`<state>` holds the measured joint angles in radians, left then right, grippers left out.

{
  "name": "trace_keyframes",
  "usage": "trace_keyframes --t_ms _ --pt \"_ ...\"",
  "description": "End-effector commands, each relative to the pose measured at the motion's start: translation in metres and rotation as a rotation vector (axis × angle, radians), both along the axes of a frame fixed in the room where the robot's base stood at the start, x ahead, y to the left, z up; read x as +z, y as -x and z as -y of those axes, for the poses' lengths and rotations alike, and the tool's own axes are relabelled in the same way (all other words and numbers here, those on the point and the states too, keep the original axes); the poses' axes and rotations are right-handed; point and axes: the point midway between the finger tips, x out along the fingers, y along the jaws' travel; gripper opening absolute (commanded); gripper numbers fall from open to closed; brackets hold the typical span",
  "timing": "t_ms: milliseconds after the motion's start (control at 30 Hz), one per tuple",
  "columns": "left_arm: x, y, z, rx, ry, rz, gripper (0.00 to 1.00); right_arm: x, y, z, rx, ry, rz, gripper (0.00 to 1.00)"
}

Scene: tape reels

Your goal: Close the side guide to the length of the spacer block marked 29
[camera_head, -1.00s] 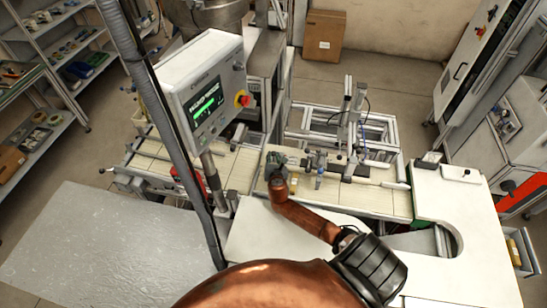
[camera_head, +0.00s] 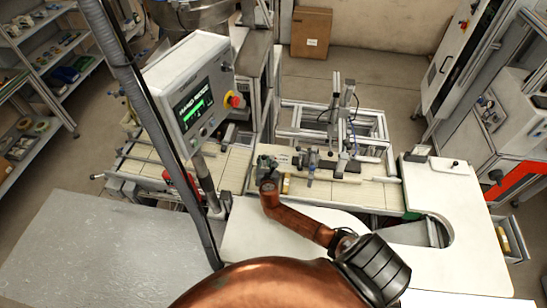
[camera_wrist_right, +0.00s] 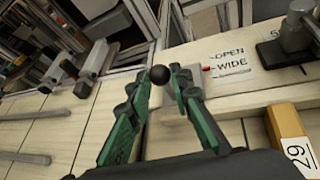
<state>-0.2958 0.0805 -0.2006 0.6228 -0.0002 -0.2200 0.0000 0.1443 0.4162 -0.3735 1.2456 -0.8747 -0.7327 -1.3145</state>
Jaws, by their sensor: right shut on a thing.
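My right gripper (camera_head: 266,164) is over the left part of the conveyor's tiled top in the head view. In the right wrist view its green fingers (camera_wrist_right: 164,78) are closed around a black ball knob (camera_wrist_right: 159,74). The spacer block marked 29 (camera_wrist_right: 286,125) is tan with a white label and lies to the right of the fingers, apart from them. It also shows as a small tan piece in the head view (camera_head: 285,186). Which rail is the side guide is hard to tell, since the gripper covers what is under the knob. My left gripper is not in view.
A plate reading "OPEN WIDE" (camera_wrist_right: 229,62) is right of the knob. A dark clamp post (camera_wrist_right: 297,35) stands beyond it. A control panel (camera_head: 188,95) on a pole stands left of the arm. The white curved table (camera_head: 460,190) is mostly bare.

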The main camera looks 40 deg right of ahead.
Motion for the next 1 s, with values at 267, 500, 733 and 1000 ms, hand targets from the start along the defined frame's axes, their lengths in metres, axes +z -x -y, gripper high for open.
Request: trace_keyframes --t_ms 267,500,733,1000 --pt "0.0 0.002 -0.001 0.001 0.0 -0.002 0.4 -0.001 0.0 0.0 0.0 0.002 -0.001 0.24" --pt "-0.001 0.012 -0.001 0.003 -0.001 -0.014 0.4 0.0 0.0 0.0 -0.001 0.002 0.0 0.37" --pt "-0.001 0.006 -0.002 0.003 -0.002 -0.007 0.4 0.0 0.001 0.0 -0.001 0.002 0.0 0.37" --pt "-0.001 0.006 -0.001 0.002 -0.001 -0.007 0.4 0.01 0.025 -0.014 0.0 0.0 0.0 0.37"
